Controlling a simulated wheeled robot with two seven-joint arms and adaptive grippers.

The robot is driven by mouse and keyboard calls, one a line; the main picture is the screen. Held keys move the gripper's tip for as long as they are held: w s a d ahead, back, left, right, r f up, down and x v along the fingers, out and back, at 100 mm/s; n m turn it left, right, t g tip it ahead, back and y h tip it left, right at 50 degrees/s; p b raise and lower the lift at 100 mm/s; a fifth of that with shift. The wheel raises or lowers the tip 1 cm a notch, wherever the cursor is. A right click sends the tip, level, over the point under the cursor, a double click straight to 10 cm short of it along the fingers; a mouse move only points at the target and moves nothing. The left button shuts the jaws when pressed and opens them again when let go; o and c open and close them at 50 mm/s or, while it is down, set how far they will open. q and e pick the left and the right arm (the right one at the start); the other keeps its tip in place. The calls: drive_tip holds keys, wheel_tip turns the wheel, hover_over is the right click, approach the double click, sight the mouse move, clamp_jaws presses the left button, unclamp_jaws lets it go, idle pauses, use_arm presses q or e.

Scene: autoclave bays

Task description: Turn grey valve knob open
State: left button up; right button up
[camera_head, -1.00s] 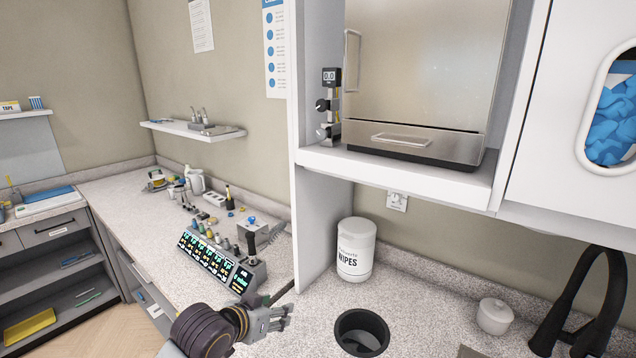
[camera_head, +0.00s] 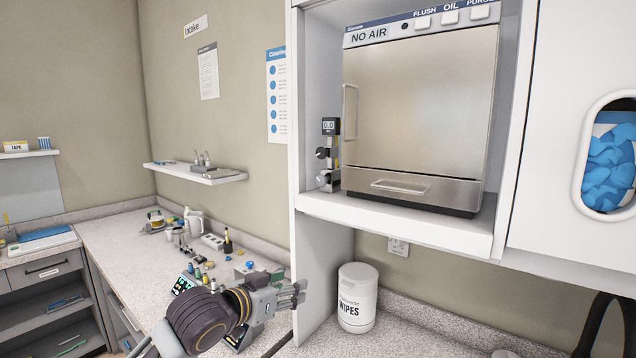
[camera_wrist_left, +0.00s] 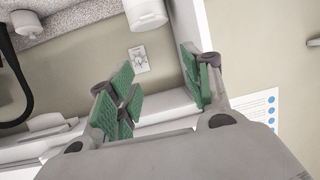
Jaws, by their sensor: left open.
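A small valve unit with a digital gauge (camera_head: 330,127) reading 0.0 stands at the left inside the cabinet bay, beside the steel autoclave. A dark round knob (camera_head: 321,153) sits on it below the gauge. A lighter, grey-looking knob (camera_head: 323,178) sits lower, near the shelf. My left gripper (camera_head: 300,292) is below the shelf and left of the wipes tub, apart from both knobs. In the left wrist view its green-padded fingers (camera_wrist_left: 162,92) are spread with nothing between them. The knobs cannot be made out there. My right gripper is out of view.
The autoclave (camera_head: 418,105), marked NO AIR, fills most of the bay. The bay shelf edge (camera_head: 395,220) and white side panel (camera_head: 297,130) border the valve unit. A wipes tub (camera_head: 357,300) stands below. A crowded counter (camera_head: 120,250) is at left.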

use_arm(q)
wheel_tip(320, 180, up, 10)
drive_tip(key=w+t+h, duration=0.1)
drive_tip(key=w, duration=0.1)
drive_tip(key=m+t+h, duration=0.1)
drive_tip(key=h, duration=0.1)
approach(320, 180)
drive_tip(key=v, duration=0.5)
drive_tip(key=shift+w+d+f, duration=0.1)
drive_tip(key=shift+d+f, duration=0.05)
drive_tip(key=shift+f, duration=0.05)
drive_tip(key=shift+w+d, duration=0.1)
drive_tip(key=p+x, duration=0.1)
drive_tip(key=x, duration=0.2)
drive_tip(key=p+x, duration=0.1)
drive_tip(key=x, duration=0.3)
drive_tip(key=p+x, duration=0.1)
drive_tip(key=x, duration=0.3)
drive_tip(key=shift+w+r+p, duration=0.2)
drive_tip(key=shift+r+p, duration=0.05)
drive_tip(key=shift+p, duration=0.1)
drive_tip(key=shift+p+x, duration=0.3)
drive_tip(key=shift+x, duration=0.8)
